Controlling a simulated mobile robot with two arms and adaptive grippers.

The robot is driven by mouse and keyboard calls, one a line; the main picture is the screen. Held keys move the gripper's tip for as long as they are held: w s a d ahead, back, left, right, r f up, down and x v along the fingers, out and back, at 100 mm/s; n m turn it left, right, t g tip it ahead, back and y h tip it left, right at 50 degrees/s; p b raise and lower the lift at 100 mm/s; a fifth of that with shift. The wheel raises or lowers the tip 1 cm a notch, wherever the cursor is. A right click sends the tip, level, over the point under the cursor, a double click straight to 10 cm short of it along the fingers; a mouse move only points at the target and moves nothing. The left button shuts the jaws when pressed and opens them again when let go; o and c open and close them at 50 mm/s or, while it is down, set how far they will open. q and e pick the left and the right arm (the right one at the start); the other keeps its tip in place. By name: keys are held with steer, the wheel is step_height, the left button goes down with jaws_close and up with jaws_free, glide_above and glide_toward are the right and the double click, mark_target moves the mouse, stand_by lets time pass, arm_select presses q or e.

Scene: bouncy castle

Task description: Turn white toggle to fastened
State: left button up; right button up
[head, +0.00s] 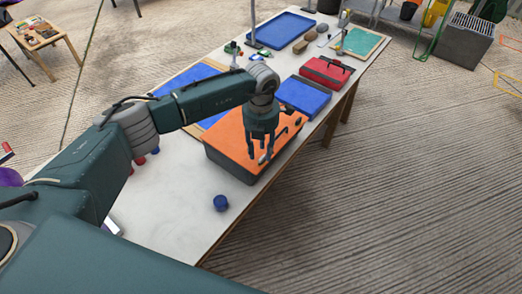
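My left gripper (261,156) comes in from the left and points down over the orange lid of a dark grey box (232,164). Its fingers look apart, with the tips over or close to the lid near the box's right part. Whether they touch it is too small to tell. A small dark handle or latch part (284,133) shows on the lid just right of the gripper. I cannot make out a white toggle; the gripper hides part of the lid. My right gripper is not in view.
The box stands on a long white table (182,220). A blue knob-like object (221,202) lies near the front edge. Behind the box are a blue case (303,97), a red toolbox (327,72) and a blue tray (281,30).

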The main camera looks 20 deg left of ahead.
mark_target(262, 160)
arm_select(q)
steer(key=shift+f, duration=1.3)
steer(key=shift+d, duration=0.1)
jaws_close()
